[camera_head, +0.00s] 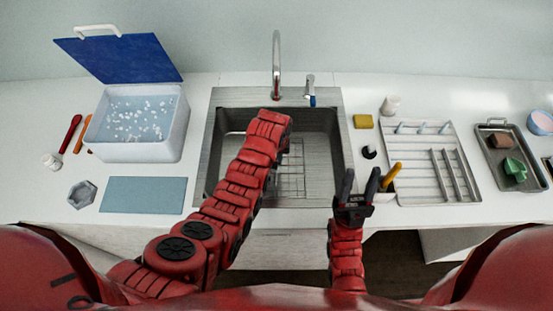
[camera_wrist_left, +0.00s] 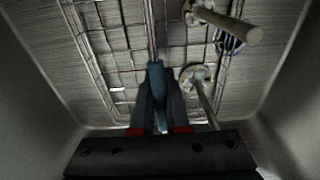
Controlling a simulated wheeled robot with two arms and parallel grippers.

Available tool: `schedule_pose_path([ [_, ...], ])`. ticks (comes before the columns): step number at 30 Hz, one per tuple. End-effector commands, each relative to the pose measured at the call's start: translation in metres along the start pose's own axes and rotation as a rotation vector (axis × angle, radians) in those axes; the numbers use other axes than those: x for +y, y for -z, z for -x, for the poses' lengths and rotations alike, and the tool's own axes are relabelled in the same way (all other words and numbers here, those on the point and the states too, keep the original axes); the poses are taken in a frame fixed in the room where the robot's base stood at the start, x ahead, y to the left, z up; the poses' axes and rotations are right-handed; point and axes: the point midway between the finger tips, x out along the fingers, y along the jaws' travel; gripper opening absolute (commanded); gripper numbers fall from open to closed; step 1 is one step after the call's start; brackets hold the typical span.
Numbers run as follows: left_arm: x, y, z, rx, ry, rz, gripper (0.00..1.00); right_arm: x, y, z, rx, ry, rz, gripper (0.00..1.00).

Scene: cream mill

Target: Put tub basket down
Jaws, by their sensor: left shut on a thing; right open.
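The wire basket (camera_head: 291,172) shows as a metal grid low in the sink (camera_head: 210,165), partly hidden by my left arm. In the left wrist view the wire basket (camera_wrist_left: 110,50) lies over the grey sink floor. My left gripper (camera_wrist_left: 160,98) is down in the sink, shut on a blue-grey handle (camera_wrist_left: 155,75). A thin metal rod runs from this handle over the grid; I take it as the basket's handle. My left fingers are hidden in the head view. My right gripper (camera_head: 357,186) is open and empty in front of the counter's edge, right of the sink.
Two pale-handled tools (camera_wrist_left: 230,25) lie across the grid. A tap (camera_head: 276,65) stands behind the sink. An open blue-lidded tub (camera_head: 140,145) and a blue mat (camera_head: 143,195) are left. A yellow sponge (camera_head: 363,121) and ridged tray (camera_head: 425,165) are right.

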Motion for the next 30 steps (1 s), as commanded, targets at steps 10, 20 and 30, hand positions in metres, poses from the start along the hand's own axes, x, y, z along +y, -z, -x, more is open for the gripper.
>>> schedule_pose_path([
  [10,0.0,0.001,-0.001,0.003,-0.001,0.0,0.22,0.0,0.0,0.001,0.0,0.0,0.0,0.45],
  [20,0.0,0.001,-0.001,0.003,-0.001,0.0,0.43,0.0,0.0,0.001,0.0,0.0,0.0,0.45],
  [30,0.001,0.002,0.016,0.007,-0.003,0.0,0.43,-0.001,-0.002,0.009,0.0,0.0,0.0,0.45],
])
